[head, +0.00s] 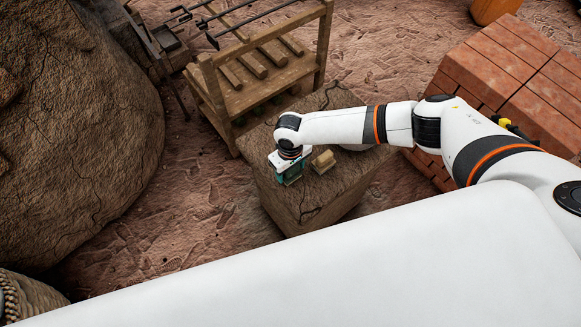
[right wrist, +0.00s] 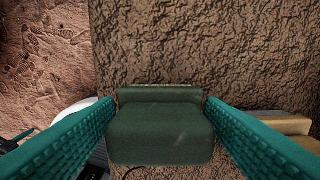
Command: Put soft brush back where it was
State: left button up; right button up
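My right gripper (head: 290,175) is over the left part of the stone block's top (head: 345,168). In the right wrist view its two teal fingers (right wrist: 160,103) press on both sides of a dark green block-shaped object (right wrist: 160,135). A thin pale strip, like bristles, shows along its far edge, so it looks like the soft brush. I cannot tell whether it touches the stone. A small tan wooden block (head: 322,160) lies on the stone just right of the gripper. It also shows in the right wrist view (right wrist: 285,124). My left gripper is not in view.
A wooden rack (head: 255,75) with rods and metal tools stands behind the stone block. Stacked red bricks (head: 510,75) are at the right. A large mud kiln wall (head: 75,130) fills the left. An orange container (head: 494,10) is at the back right.

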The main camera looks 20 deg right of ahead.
jog(key=shift+o, duration=1.2)
notch_tip(320, 180, up, 12)
jog(key=p, duration=0.1)
